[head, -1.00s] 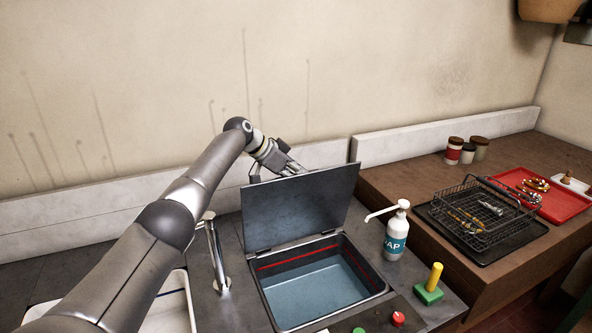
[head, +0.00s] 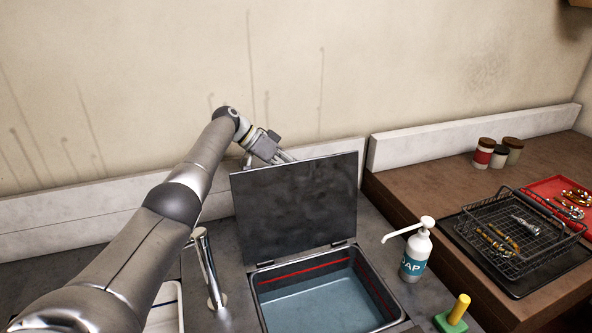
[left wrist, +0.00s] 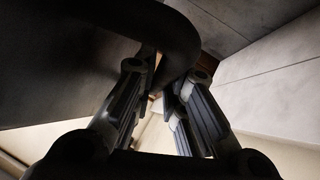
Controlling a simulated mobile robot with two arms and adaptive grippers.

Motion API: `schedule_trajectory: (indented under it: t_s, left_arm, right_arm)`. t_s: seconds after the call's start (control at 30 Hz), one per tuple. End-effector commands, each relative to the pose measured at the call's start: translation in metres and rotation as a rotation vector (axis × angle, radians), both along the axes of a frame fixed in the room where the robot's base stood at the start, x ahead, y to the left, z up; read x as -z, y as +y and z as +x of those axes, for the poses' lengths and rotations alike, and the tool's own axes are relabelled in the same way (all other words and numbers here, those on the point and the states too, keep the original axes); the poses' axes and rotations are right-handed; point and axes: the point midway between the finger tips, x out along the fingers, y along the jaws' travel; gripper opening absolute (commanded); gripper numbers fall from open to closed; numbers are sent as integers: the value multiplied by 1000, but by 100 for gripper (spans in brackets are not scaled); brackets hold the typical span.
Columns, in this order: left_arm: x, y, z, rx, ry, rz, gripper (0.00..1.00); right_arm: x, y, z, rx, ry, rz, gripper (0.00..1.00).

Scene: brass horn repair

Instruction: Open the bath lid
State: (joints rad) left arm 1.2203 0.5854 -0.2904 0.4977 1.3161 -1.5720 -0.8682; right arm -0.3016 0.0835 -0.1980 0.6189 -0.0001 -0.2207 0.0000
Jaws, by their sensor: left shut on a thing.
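The bath (head: 262,290) is a rectangular metal basin set in the counter, with bluish liquid and a red line inside. Its dark grey lid (head: 296,205) stands up, roughly vertical, on hinges at the basin's back edge. My left gripper (head: 288,157) is behind the lid's top edge, its fingertips partly hidden. In the left wrist view my left gripper (left wrist: 158,95) is shut on a dark curved bar, the lid handle (left wrist: 178,38), beside the lid's dark underside or face (left wrist: 60,75). My right gripper is not in view.
A soap bottle (head: 415,258) stands right of the bath, near a green block with a yellow peg (head: 455,315). A faucet (head: 208,270) stands left. A wire basket (head: 520,235) and red tray (head: 548,190) sit on the wooden counter.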

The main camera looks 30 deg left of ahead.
Motion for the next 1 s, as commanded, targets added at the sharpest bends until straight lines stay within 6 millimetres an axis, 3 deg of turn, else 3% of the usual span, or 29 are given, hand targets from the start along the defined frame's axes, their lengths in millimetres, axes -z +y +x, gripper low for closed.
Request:
schedule_trajectory:
  t_s: [0.17,0.2,0.37,0.73,1.0]
  left_arm:
    - [4,-1,-2,4,10,2,0]
    - [4,-1,-2,4,10,2,16]
    - [3,-1,-1,3,7,2,34]
    - [-2,4,-2,-1,2,2,34]
    - [-35,36,-20,-2,1,2,34]
  right_arm:
    - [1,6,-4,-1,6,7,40]
    - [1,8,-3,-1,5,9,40]
    - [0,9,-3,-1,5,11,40]
    - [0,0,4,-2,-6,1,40]
    - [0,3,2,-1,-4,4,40]
